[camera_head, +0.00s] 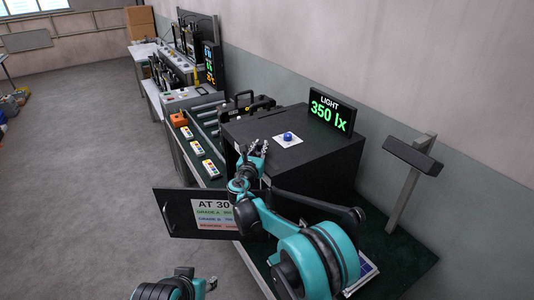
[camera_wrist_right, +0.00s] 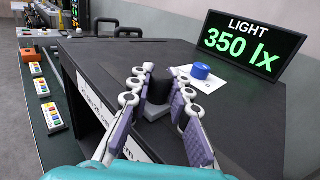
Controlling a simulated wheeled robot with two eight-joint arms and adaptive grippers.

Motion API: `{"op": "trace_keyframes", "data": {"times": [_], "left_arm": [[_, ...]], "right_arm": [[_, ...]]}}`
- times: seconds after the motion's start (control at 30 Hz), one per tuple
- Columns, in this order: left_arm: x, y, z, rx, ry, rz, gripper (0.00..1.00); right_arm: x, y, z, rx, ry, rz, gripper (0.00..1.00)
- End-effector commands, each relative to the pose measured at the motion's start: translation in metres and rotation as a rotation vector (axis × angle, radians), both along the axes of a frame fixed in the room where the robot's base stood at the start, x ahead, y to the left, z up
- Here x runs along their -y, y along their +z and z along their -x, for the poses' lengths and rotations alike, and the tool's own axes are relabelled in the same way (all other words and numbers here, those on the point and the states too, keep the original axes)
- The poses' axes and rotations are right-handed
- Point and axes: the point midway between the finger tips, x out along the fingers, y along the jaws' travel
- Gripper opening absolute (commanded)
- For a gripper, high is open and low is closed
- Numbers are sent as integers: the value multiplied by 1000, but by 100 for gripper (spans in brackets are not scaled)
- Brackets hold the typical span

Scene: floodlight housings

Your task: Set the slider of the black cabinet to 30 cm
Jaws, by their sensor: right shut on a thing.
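The black cabinet (camera_head: 300,165) stands on the bench with its door (camera_head: 180,212) swung open to the left. In the wrist view its flat top (camera_wrist_right: 230,125) is seen close up, with white scale labels (camera_wrist_right: 95,105) along its left edge; part of the lettering is hidden by a finger. My right gripper (camera_head: 254,151) is over the cabinet's top left. In the wrist view its fingers are shut on a black knob, the slider (camera_wrist_right: 159,88), above a small grey base. My left gripper (camera_head: 201,282) is low at the bottom edge, away from the cabinet; its opening is unclear.
A blue button (camera_head: 288,136) on a white plate and a light display (camera_head: 331,112) reading 350 lx are on the cabinet top. A lamp stand (camera_head: 408,180) is at the right. A roller conveyor (camera_head: 206,118) and a black case (camera_head: 246,109) are behind.

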Motion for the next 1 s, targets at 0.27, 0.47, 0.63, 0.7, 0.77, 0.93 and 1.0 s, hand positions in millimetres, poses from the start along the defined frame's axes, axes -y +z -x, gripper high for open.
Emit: {"op": "trace_keyframes", "data": {"times": [0.27,0.47,0.63,0.7,0.77,0.93,1.0], "left_arm": [[0,0,0,0,0,0,40],[0,0,0,0,0,0,40],[0,0,0,0,0,0,40],[0,0,0,0,0,0,40],[0,0,0,0,0,0,40],[0,0,0,0,0,0,40],[0,0,0,0,0,0,40]], "right_arm": [[-1,0,-1,0,-1,1,0],[0,0,-1,0,-1,1,41],[-1,0,-1,0,0,1,41],[-1,0,0,0,0,0,41],[-2,0,4,0,0,0,41],[-8,0,32,0,2,0,41],[-12,0,48,0,3,0,41]]}}
